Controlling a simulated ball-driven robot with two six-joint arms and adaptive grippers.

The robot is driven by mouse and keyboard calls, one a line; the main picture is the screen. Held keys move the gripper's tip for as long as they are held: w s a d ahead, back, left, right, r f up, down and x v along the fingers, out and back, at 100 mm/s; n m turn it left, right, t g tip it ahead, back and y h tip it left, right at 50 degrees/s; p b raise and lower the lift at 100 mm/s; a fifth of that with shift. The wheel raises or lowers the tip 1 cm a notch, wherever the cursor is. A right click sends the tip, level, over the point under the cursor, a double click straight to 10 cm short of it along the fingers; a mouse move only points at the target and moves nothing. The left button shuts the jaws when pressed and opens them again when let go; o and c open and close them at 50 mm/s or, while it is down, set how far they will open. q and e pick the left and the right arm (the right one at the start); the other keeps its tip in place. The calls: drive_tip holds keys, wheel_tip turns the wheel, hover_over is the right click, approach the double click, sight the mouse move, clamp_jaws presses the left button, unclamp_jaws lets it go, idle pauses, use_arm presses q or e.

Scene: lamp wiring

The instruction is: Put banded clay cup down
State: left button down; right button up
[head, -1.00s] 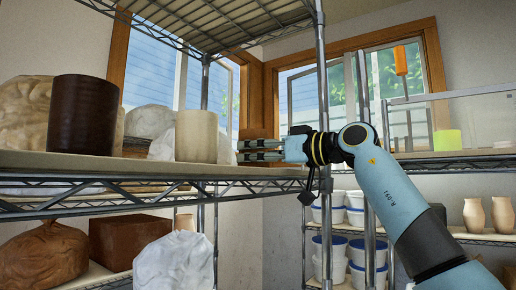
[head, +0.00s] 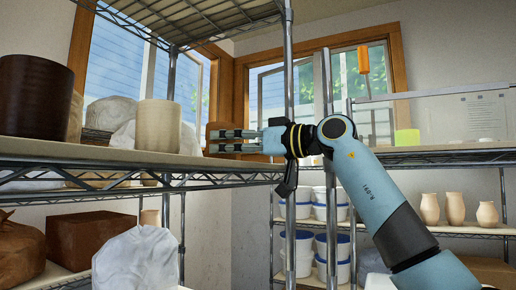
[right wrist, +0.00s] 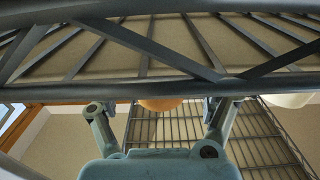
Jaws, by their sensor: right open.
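My right gripper (head: 225,141) is open at the edge of the upper shelf (head: 120,152), its fingers pointing left. No cup is visibly held in it. A pale beige cylinder (head: 158,125) stands upright on that shelf, left of the fingertips and apart from them. I cannot make out clear bands on it. In the right wrist view, a rounded orange-tan thing (right wrist: 160,104) shows between the open fingers, mostly hidden by the shelf's metal truss (right wrist: 150,85). I cannot tell whether it is the banded clay cup. My left gripper is out of view.
A dark brown cylinder (head: 35,97) and wrapped lumps (head: 110,113) share the shelf. A metal post (head: 289,90) stands close to my right wrist. Lidded tubs (head: 328,255) and clay vases (head: 455,208) are on lower shelves at the right.

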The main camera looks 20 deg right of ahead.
drive_tip(key=b+v, duration=0.2)
drive_tip(key=v, duration=0.7)
drive_tip(key=shift+s+d, duration=0.2)
drive_tip(key=shift+d, duration=0.05)
drive_tip(key=shift+a, duration=0.1)
